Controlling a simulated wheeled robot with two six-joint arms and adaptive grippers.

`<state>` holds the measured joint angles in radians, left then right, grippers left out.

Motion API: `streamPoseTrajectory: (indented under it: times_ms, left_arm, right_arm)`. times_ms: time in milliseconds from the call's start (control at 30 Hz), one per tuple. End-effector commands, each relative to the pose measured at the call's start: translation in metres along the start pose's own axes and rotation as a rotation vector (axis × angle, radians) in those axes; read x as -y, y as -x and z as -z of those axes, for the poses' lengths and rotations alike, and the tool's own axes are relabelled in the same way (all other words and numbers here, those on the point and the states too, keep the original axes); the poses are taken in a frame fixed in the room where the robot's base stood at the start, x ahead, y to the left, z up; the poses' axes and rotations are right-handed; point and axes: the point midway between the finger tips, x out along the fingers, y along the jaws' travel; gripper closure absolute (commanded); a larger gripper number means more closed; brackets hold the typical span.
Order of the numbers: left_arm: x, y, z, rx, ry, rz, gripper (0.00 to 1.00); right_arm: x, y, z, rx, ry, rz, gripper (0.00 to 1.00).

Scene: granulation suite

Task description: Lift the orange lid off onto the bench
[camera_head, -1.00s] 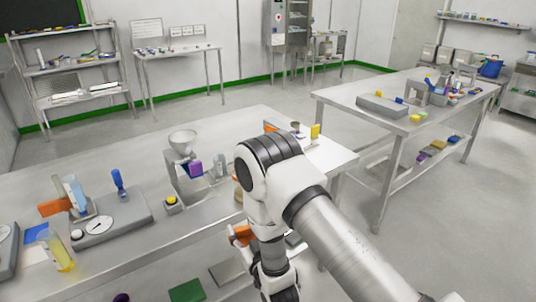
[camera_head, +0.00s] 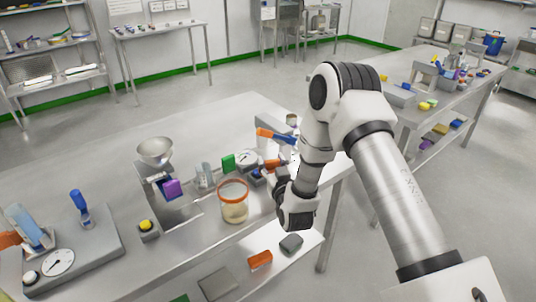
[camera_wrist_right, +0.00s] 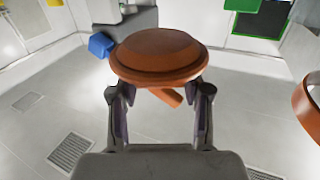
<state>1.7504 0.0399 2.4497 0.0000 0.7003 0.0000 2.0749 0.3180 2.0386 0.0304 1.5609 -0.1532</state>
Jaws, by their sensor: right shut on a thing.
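My right gripper (camera_wrist_right: 164,95) is shut on the round orange lid (camera_wrist_right: 160,52) in the right wrist view. The lid sits across the fingertips, clear of the jar. In the head view the right gripper (camera_head: 272,180) is just right of the clear jar (camera_head: 234,208), above the right part of the bench (camera_head: 110,150). The jar stands upright with an orange rim and pale contents. Its orange ring also shows at the right edge of the wrist view (camera_wrist_right: 304,108). The head view does not show clearly whether the lid touches the bench. My left gripper is out of view.
A funnel device (camera_head: 156,155) and yellow-button box (camera_head: 148,229) stand left of the jar. The bench's back left is bare.

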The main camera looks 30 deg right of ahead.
Motion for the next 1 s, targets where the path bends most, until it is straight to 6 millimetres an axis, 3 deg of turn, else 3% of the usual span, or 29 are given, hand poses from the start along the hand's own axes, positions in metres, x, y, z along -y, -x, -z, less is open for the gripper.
streamPoseTrajectory:
  times_ms: [500, 1000]
  left_arm:
    - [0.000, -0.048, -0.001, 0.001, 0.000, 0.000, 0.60]
    - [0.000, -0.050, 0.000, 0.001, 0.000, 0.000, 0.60]
  right_arm:
    - [0.000, 0.000, -0.062, -0.001, 0.001, 0.000, 0.83]
    - [0.000, 0.000, -0.067, 0.000, 0.000, 0.000, 0.83]
